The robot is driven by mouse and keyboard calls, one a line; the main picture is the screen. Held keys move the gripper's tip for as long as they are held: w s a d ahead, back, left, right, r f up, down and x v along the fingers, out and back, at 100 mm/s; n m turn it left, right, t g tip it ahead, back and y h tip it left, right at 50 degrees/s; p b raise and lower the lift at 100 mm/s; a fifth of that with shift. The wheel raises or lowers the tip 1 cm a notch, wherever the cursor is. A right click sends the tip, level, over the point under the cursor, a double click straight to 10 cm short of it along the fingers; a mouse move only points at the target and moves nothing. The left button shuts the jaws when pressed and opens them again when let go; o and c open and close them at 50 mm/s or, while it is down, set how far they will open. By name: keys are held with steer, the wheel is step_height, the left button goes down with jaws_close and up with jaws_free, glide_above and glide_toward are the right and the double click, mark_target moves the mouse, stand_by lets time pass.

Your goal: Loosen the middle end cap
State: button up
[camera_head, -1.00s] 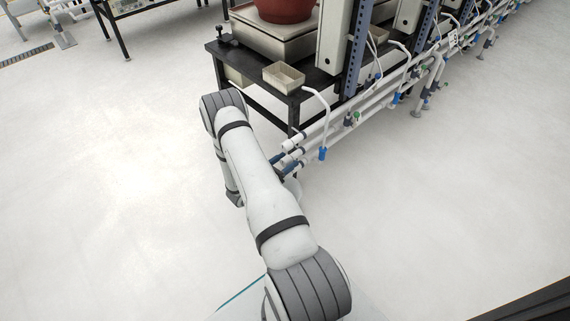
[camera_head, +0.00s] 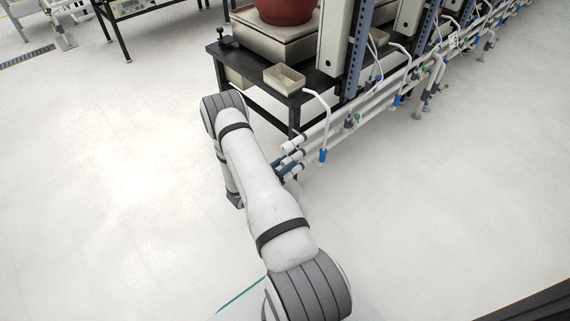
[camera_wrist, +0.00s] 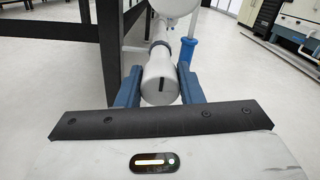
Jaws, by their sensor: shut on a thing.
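The middle end cap (camera_wrist: 160,86) is a white round cap with a dark slot in its face, seen nearly end-on in the wrist view. My gripper (camera_wrist: 158,88) has a blue finger on each side of the cap and is shut on it. In the head view, my gripper (camera_head: 280,166) is at the near end of the white pipes, partly hidden by my arm. The upper end cap (camera_head: 290,146) shows just above it. A lower pipe end is mostly hidden behind the fingers and arm.
A black table (camera_head: 226,56) holds a scale with a red pot (camera_head: 286,10) and a small tray (camera_head: 284,78). A white hose with a blue end (camera_head: 323,155) hangs close to the right of the caps. The floor to the left is clear.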

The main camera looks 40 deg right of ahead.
steer(key=shift+d, duration=0.15)
steer(key=shift+n, duration=0.8)
steer(key=n+p, duration=0.1)
steer(key=n, duration=0.3)
steer(key=n+p, duration=0.1)
steer(key=n, duration=0.5)
steer(key=shift+n, duration=0.3)
steer(key=n, duration=0.6)
steer(key=shift+p, duration=0.35)
steer(key=n, duration=0.6)
steer(key=shift+f, duration=0.1)
steer(key=shift+n, duration=0.3)
